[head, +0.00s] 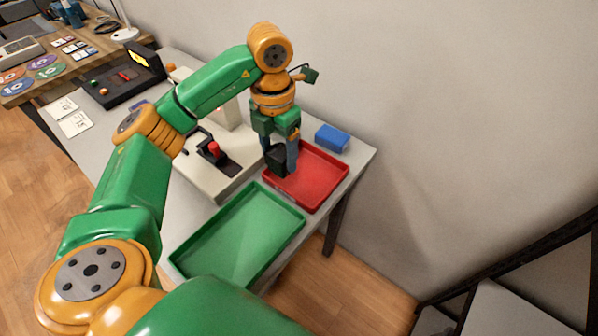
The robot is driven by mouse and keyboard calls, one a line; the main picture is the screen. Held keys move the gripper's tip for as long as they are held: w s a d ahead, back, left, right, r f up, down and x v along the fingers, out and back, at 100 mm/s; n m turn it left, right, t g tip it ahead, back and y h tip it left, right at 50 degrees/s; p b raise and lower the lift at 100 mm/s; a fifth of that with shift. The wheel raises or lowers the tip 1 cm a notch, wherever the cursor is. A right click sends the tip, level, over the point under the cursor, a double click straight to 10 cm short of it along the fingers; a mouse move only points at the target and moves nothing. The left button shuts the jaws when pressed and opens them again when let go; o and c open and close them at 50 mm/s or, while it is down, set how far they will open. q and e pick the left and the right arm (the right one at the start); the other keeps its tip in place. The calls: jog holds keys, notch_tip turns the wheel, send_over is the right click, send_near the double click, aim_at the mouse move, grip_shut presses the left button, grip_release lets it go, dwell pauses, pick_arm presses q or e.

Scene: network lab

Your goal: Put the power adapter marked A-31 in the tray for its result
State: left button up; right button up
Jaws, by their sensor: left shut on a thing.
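My left gripper (282,150) reaches down over the left part of the red tray (325,185). It is shut on a small black block, the power adapter (277,160). The adapter is at or just above the tray floor; I cannot tell whether it touches. Its A-31 mark is too small to read. The green tray (235,245) lies in front of the red one and is empty. A device with a black screen housing and a yellow display (138,57) stands at the back left of the table. My right gripper is not in view.
A blue block (332,138) lies behind the red tray. A pale fixture with a red knob (214,148) stands left of the trays. White cards (75,123) lie at the left edge. A wooden desk (85,65) with discs is farther left. A wall bounds the right.

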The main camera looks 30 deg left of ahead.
pick_arm(q)
jog(key=w+f, duration=0.1)
jog(key=w+d+f, duration=0.1)
jog(key=f, duration=0.1)
jog(key=w+d+f, duration=0.1)
jog(key=f, duration=0.1)
jog(key=shift+d+p, duration=0.25)
jog(key=shift+p, duration=0.15)
notch_tip(320, 180, down, 3)
jog(key=shift+r+p, duration=0.15)
jog(key=shift+p, duration=0.2)
jog(key=shift+f, duration=0.3)
jog(key=o, duration=1.5)
jog(key=shift+r, duration=0.15)
notch_tip(320, 180, up, 12)
jog(key=shift+r, duration=0.1)
